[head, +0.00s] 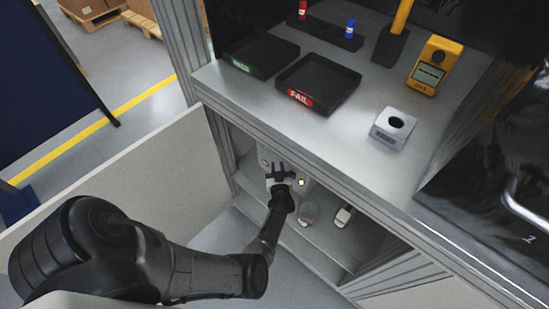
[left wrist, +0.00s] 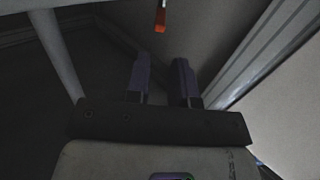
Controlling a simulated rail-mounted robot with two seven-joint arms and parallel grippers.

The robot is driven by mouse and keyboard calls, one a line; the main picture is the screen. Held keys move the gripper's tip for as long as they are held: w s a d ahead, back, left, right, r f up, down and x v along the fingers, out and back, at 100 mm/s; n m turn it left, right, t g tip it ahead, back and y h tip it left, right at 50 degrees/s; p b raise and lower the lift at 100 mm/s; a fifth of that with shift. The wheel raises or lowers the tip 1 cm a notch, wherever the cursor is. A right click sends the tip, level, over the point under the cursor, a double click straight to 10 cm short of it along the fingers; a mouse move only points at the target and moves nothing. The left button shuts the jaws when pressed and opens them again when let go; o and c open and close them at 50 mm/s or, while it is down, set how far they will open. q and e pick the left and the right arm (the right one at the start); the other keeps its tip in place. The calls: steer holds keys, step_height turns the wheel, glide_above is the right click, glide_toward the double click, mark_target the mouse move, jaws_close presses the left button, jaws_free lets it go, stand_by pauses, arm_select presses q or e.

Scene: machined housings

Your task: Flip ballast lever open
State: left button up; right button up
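An orange-red tipped bar (left wrist: 160,18), which may be the ballast lever, hangs into the top of the left wrist view. Its upper part is out of frame. My left gripper (head: 277,166) reaches into the open bay under the worktop in the head view. In the left wrist view its two fingers (left wrist: 162,62) stand apart with nothing between them, and the orange-red tip is ahead of them, apart from both. My right gripper is not in view.
The worktop edge (head: 300,153) overhangs the bay. A white-and-dark item (head: 344,216) and a rounded pale item (head: 308,215) sit beside the gripper. An open panel (head: 120,185) stands left. On top are a FAIL tray (head: 335,97), a machined housing (head: 381,134) and a yellow device (head: 434,67).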

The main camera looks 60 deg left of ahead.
arm_select(q)
steer(key=a+r+h, duration=0.1)
steer(key=a+h, duration=0.1)
steer(key=a, duration=0.1)
steer(key=a+r+t+h+p, duration=0.1)
steer(key=a+h, duration=0.1)
steer(key=a, duration=0.2)
steer(key=s+a+r+t+h, duration=0.1)
steer(key=a+h, duration=0.1)
steer(key=a, duration=0.1)
steer(key=shift+a+r+m+h, duration=0.25)
steer(key=shift+a+m+h, duration=0.1)
steer(key=shift+m+h, duration=0.05)
jaws_close()
steer(key=s+r+g+h+p, duration=0.2)
steer(key=s+r+g+h, duration=0.1)
steer(key=s+r+h, duration=0.35)
steer(key=w+f+b, duration=0.6)
steer(key=w+f, duration=0.2)
steer(key=w, duration=0.2)
steer(key=shift+a+f, duration=0.15)
